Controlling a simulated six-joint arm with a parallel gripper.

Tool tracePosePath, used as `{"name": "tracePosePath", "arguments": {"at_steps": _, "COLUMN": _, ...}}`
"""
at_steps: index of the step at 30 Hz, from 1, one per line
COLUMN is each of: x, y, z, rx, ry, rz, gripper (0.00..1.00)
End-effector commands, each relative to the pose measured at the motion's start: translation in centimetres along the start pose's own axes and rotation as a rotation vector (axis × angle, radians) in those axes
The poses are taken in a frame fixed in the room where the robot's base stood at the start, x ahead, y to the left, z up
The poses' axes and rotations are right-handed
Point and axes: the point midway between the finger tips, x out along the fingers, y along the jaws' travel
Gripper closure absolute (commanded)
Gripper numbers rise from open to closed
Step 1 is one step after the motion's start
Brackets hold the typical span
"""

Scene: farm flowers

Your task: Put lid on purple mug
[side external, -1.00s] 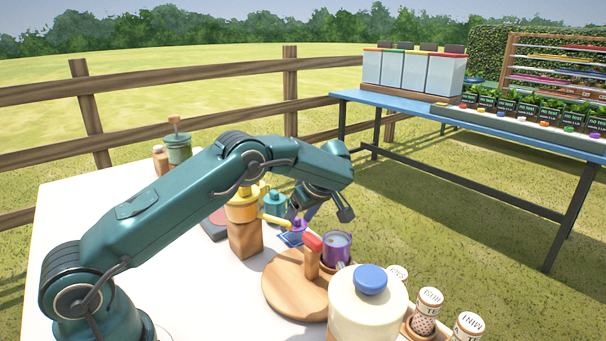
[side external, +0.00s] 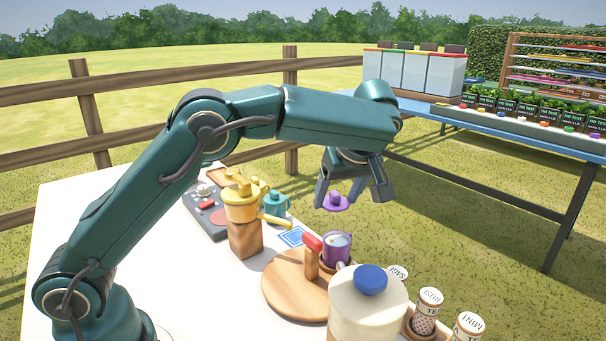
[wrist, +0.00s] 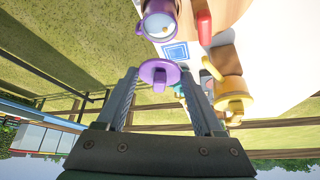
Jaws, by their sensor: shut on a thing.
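A purple lid (side external: 336,203) with a knob is held at the fingers of my gripper (side external: 351,200), in the air above the table. In the wrist view the purple lid (wrist: 158,73) sits between the two fingertips. The purple mug (side external: 336,248) stands upright and open on the right part of the round wooden board (side external: 285,285). Something pale shows inside it. The lid is above the mug and apart from it. The purple mug (wrist: 158,27) is also at the top of the wrist view, partly cut off by the frame.
A red-topped wooden post (side external: 312,257) stands left of the mug. A large cream pot with a blue knob (side external: 369,281) is in front. A yellow pot (side external: 240,203) on a wooden block and a teal pot (side external: 275,204) are behind. A blue square mark (side external: 293,237) lies bare on the table.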

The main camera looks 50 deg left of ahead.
Motion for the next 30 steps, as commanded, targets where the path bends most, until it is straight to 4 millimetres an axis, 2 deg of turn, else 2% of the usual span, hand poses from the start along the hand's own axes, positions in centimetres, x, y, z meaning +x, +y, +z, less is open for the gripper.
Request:
{"name": "tracePosePath", "arguments": {"at_steps": 2, "x": -0.7, "y": 0.3, "z": 0.5, "rx": 0.014, "ry": 0.0, "rz": 0.02, "gripper": 0.84}}
{"name": "tracePosePath", "arguments": {"at_steps": 5, "x": -0.6, "y": 0.4, "z": 0.9, "rx": 0.02, "ry": 0.001, "rz": 0.025, "gripper": 0.84}}
{"name": "tracePosePath", "arguments": {"at_steps": 21, "x": 3.4, "y": 0.4, "z": 3.1, "rx": 0.018, "ry": 0.001, "rz": 0.022, "gripper": 0.84}}
{"name": "tracePosePath", "arguments": {"at_steps": 30, "x": 4.6, "y": 0.4, "z": 3.8, "rx": 0.018, "ry": 0.001, "rz": 0.023, "gripper": 0.84}}
